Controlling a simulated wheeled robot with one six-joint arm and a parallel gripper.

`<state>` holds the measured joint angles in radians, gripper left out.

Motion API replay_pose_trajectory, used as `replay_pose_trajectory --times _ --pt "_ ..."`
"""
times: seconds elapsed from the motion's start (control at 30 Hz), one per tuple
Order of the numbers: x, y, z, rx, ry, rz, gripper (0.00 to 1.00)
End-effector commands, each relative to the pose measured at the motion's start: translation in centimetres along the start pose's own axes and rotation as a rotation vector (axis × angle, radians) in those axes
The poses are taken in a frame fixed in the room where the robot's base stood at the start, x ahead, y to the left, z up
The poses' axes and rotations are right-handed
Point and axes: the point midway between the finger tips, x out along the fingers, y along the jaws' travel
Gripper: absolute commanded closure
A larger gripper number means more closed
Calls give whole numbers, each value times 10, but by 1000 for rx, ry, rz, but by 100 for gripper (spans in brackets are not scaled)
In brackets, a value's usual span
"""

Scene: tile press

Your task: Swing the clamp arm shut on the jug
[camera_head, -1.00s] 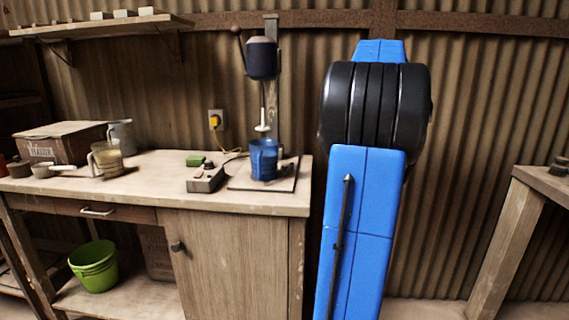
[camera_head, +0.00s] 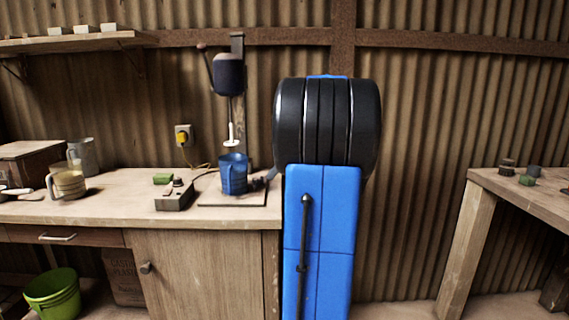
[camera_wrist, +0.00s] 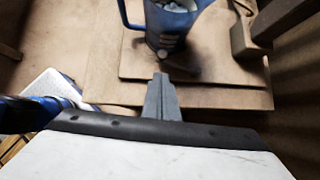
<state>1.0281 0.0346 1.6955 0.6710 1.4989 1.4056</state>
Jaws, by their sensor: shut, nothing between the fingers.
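The blue jug (camera_head: 233,178) stands upright on the press's base board (camera_head: 212,202), under a white plunger (camera_head: 231,136). In the wrist view the jug (camera_wrist: 172,32) is at the top, cut off, with pale lumps inside. A small dark clamp (camera_head: 258,184) sits on the board just right of the jug.
A control box (camera_head: 175,194) and a green block (camera_head: 163,178) stand left of the press. A glass jug (camera_head: 67,182) is farther left on the bench. Another table (camera_head: 500,185) at the right holds small blocks. The floor between is clear.

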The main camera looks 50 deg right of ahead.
Motion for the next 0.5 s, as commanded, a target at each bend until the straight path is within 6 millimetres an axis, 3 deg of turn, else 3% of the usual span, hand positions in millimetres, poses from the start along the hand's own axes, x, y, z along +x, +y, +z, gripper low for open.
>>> replay_pose_trajectory --times 0.2,0.5 --pt "18 0 15 -2 0 1 100" --pt "23 0 19 -1 0 0 100"
